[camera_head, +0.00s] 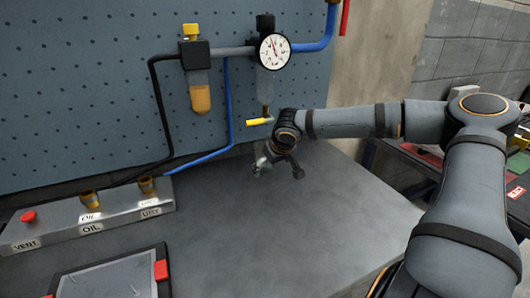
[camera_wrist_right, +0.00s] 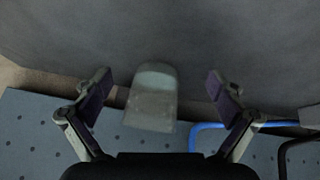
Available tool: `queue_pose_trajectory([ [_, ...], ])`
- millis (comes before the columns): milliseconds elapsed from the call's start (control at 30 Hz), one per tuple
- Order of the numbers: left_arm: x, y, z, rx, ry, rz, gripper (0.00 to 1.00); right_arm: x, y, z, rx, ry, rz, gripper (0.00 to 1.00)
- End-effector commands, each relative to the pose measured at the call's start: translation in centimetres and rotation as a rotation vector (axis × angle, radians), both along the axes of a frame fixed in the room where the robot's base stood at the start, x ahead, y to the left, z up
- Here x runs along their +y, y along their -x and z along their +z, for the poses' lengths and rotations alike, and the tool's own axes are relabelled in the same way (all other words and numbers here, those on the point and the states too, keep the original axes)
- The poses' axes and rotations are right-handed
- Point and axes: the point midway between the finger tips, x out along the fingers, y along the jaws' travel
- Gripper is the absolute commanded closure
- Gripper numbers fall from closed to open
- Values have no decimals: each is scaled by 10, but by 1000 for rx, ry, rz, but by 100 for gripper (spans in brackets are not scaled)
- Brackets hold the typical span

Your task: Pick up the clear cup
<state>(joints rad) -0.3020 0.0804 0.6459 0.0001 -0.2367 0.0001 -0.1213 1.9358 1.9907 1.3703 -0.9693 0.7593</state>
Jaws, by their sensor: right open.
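The clear cup (camera_wrist_right: 152,102) shows in the right wrist view as a pale, see-through, rounded shape between the two fingers of my right gripper. Visible gaps separate it from both fingers. In the head view my right gripper (camera_head: 277,173) points down low over the grey bench top, near the back panel. It is open. A small pale patch beside its fingers there may be the cup, but the gripper largely covers it. I cannot tell from these views whether the cup touches the bench. My left gripper is not in view.
A dial gauge (camera_head: 274,51) and an amber-filled bowl (camera_head: 200,98) hang on the blue pegboard (camera_head: 95,75), with a yellow-handled valve (camera_head: 259,121) just above my gripper. A metal button box (camera_head: 88,222) and a framed tray (camera_head: 112,280) sit left. The bench centre (camera_head: 290,225) is clear.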

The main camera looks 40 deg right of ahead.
Motion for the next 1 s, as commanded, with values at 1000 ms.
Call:
queue_pose_trajectory([
  [1000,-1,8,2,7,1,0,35,-20,-55,-10,-7,0,4,4],
])
